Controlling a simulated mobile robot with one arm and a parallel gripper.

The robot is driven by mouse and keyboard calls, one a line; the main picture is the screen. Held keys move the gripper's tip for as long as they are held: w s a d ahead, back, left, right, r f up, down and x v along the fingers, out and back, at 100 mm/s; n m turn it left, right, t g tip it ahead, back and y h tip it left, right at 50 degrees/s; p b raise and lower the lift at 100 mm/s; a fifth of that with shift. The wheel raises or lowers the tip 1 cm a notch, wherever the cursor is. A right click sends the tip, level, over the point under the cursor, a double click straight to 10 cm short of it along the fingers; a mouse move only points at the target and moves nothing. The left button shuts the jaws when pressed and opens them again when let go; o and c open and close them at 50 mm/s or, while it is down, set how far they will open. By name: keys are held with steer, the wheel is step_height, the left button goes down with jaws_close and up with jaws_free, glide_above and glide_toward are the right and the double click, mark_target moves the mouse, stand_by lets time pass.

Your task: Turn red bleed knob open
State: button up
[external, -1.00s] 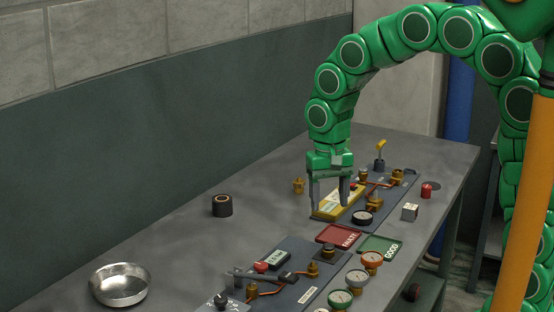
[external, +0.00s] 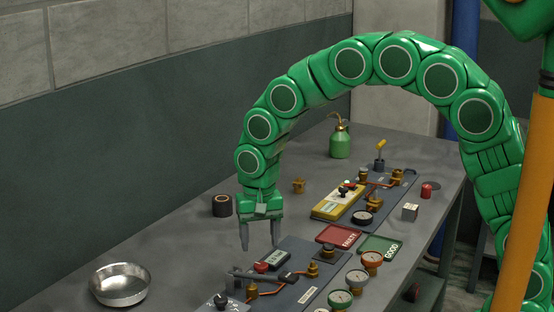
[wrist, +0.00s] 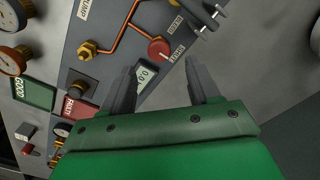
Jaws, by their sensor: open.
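The red bleed knob (external: 261,267) sits on the near grey panel (external: 298,248), beside a small digital display (external: 277,258). In the wrist view the round red knob (wrist: 159,50) lies ahead of and between my fingers, with copper tubing running to it and a label beside it. My gripper (external: 260,246) points down above the panel's back left part, close over the knob, with its two fingers apart. In the wrist view my gripper (wrist: 161,66) is open and empty, apart from the knob.
A black-handled lever (external: 258,277) stands close to the knob. Red FAULTY (external: 338,235) and green GOOD (external: 380,246) pads lie behind, gauges (external: 357,278) to the right. A metal bowl (external: 119,286) and dark roll (external: 222,206) stand left on open table.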

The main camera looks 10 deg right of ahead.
mark_target(261, 260)
step_height(261, 260, down, 6)
steer(key=shift+r, duration=0.1)
steer(key=shift+c, duration=0.4)
steer(key=c, duration=1)
